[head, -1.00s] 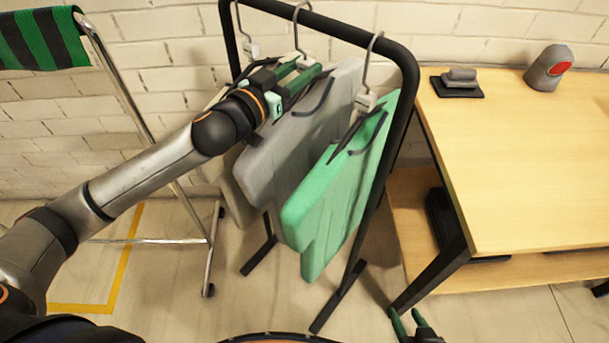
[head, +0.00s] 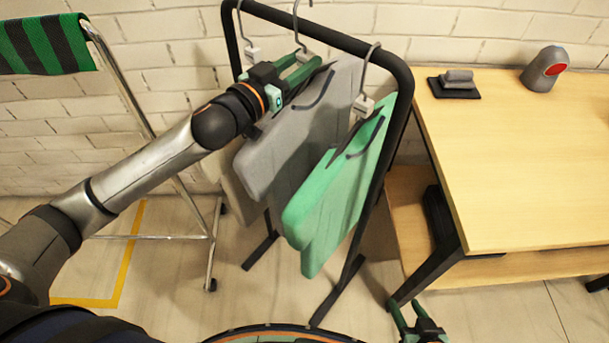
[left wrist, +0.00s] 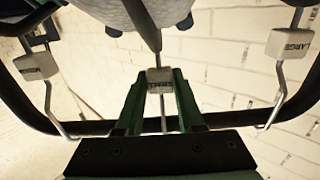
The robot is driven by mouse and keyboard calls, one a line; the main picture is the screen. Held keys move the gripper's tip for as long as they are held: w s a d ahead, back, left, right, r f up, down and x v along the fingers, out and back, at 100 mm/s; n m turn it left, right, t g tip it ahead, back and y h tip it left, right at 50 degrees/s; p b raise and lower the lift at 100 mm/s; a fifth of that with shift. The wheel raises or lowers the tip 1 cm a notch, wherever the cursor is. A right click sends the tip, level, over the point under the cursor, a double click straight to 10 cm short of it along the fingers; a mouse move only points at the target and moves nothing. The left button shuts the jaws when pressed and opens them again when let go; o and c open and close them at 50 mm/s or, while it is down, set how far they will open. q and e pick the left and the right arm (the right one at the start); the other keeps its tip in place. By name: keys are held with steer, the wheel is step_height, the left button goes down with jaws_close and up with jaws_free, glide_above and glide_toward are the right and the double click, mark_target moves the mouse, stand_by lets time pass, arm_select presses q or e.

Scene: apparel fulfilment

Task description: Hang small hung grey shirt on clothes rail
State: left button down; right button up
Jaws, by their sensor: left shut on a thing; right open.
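The grey shirt (head: 285,150) hangs upright on its hanger in the middle of the black clothes rail (head: 345,40), between other hung garments. My left gripper (head: 303,70) is shut on the hanger's neck, just below the rail. In the left wrist view the white size block (left wrist: 160,78) of this hanger sits between the fingertips. Its hook (head: 296,14) rises past the rail and leaves the top of the head view; whether it rests on the bar I cannot tell. My right gripper (head: 418,322) is open and empty at the bottom edge, beside the table leg.
A green shirt (head: 340,190) hangs close on the right; its block reads LARGE in the left wrist view (left wrist: 290,43). Another hanger (head: 252,52) is on the left, its garment mostly hidden. A wooden table (head: 520,160) stands right, a metal frame with striped fabric (head: 45,42) left.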

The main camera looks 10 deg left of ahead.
arm_select(q)
steer(key=shift+v, duration=3)
